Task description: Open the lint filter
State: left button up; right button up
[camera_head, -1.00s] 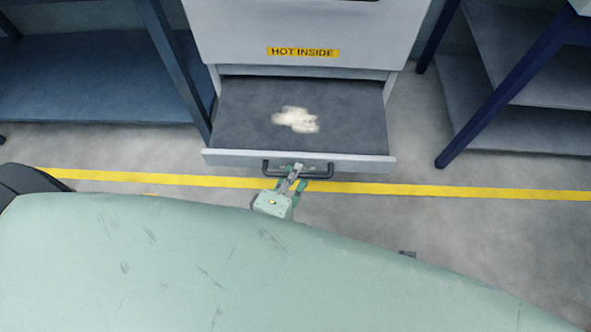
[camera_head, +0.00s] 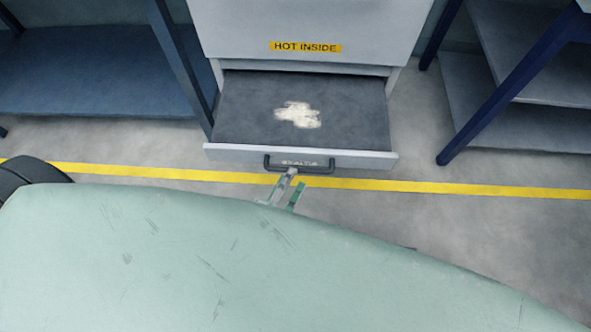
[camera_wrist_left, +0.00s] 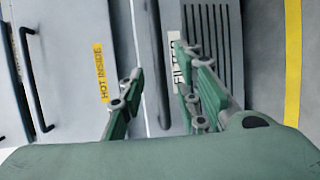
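The lint filter drawer (camera_head: 240,153) is pulled out below the machine front in the head view. A pale lint clump (camera_head: 298,115) lies on its dark bed. A dark bar handle (camera_head: 328,164) is on the drawer front. My left gripper (camera_head: 290,187) is just in front of and below the handle, its fingertips close to it; the body hides its base. In the left wrist view, its green fingers (camera_wrist_left: 165,95) are spread wide with nothing visibly held. Whether a fingertip still touches the handle is unclear. My right gripper is not in view.
The grey machine (camera_head: 300,25) bears a yellow HOT INSIDE label (camera_head: 305,46). A blue shelf unit (camera_head: 80,75) stands left and a blue-legged rack (camera_head: 510,85) right. A yellow floor line (camera_head: 450,187) crosses in front. Floor right of the drawer is clear.

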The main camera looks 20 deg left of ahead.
pick_arm(q)
jog(key=d+v, duration=0.1)
jog(key=v, duration=0.6)
jog(key=shift+s+a, duration=0.2)
jog(key=shift+a, duration=0.25)
